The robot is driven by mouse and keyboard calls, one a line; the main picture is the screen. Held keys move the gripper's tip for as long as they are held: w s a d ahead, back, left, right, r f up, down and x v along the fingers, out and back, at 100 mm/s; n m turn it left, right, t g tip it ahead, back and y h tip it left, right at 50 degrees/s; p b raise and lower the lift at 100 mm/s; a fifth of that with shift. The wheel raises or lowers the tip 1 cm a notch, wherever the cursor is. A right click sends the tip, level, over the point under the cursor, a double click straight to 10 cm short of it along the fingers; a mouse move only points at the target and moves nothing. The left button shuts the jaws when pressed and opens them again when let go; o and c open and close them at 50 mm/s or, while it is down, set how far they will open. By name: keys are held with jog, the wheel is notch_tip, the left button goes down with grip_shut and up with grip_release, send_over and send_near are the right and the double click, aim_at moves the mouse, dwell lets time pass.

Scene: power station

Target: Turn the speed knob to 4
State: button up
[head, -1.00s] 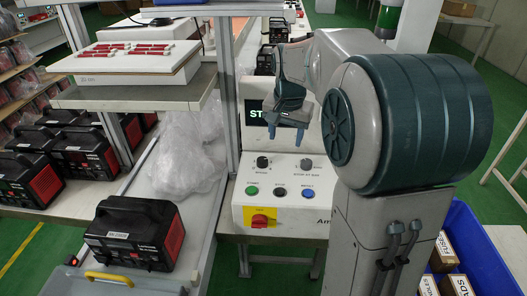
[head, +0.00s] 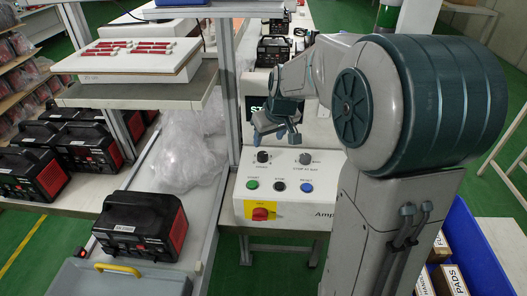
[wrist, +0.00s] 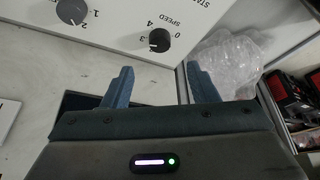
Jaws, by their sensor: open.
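The speed knob (head: 263,157) is a small black knob at the upper left of the white control panel (head: 325,190). In the wrist view the speed knob (wrist: 160,40) lies beyond the gap between my fingertips, with printed numbers around it. Its exact setting is too small to read surely. My gripper (head: 277,139) is open and empty, just above and behind the knobs in the head view. In the wrist view my gripper (wrist: 158,80) has its two blue fingers wide apart, and neither touches the knob.
A second knob (head: 305,159) sits right of the speed knob. Below are green (head: 252,184), black (head: 279,186) and blue (head: 306,188) buttons and a red switch (head: 260,214) on yellow. A metal post (head: 226,100) and clear plastic bags (head: 188,145) stand left.

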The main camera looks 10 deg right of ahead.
aim_at(263, 154)
jog(key=x, duration=0.9)
jog(key=shift+f, duration=0.1)
jog(key=c, duration=1)
